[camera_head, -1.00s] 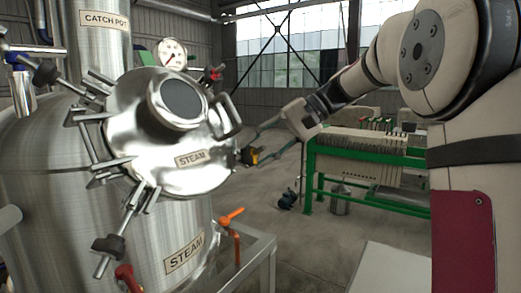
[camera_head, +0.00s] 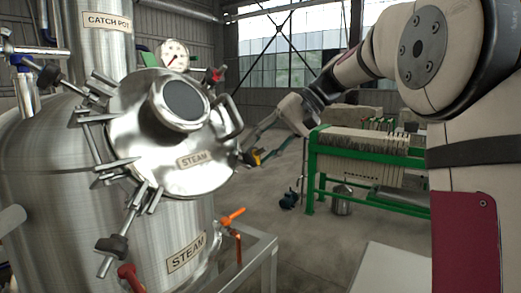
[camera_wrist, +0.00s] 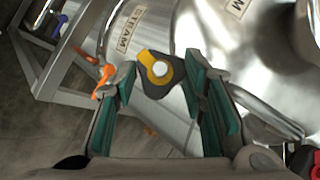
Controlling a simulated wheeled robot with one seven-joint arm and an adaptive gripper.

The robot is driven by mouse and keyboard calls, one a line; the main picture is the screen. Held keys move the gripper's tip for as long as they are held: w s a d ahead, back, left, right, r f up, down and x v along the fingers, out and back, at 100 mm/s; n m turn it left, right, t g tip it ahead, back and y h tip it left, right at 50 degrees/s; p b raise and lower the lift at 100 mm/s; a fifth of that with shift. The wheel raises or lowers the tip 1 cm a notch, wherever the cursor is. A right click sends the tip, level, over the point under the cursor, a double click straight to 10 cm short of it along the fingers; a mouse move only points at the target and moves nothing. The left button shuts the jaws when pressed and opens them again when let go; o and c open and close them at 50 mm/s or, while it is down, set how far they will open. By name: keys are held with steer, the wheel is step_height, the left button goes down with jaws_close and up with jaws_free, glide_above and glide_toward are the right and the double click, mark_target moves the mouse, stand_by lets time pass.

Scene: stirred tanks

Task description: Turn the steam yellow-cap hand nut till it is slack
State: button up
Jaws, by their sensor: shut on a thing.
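The steam tank's round steel lid (camera_head: 140,158), with a STEAM label, faces me in the head view and is down on its tank (camera_head: 100,205). The yellow-cap hand nut (camera_wrist: 160,68) is dark, with lobes and a yellow ring around a pale centre. In the head view it is a small yellow and dark spot (camera_head: 256,158) at the lid's right edge. My gripper (camera_wrist: 158,76) is shut on this nut, with one green-padded finger on each side. In the head view my gripper (camera_head: 258,152) reaches the nut from the right. The nut's stud is mostly hidden.
An orange-handled valve (camera_head: 232,217) sits below the nut, close to the left finger in the wrist view. The lid's bar handle (camera_head: 233,120) and a red-capped nut (camera_head: 217,74) are nearby. A green-framed filter press (camera_head: 365,150) stands behind my arm.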

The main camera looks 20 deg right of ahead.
steer(key=o, duration=1.2)
steer(key=v, duration=1.2)
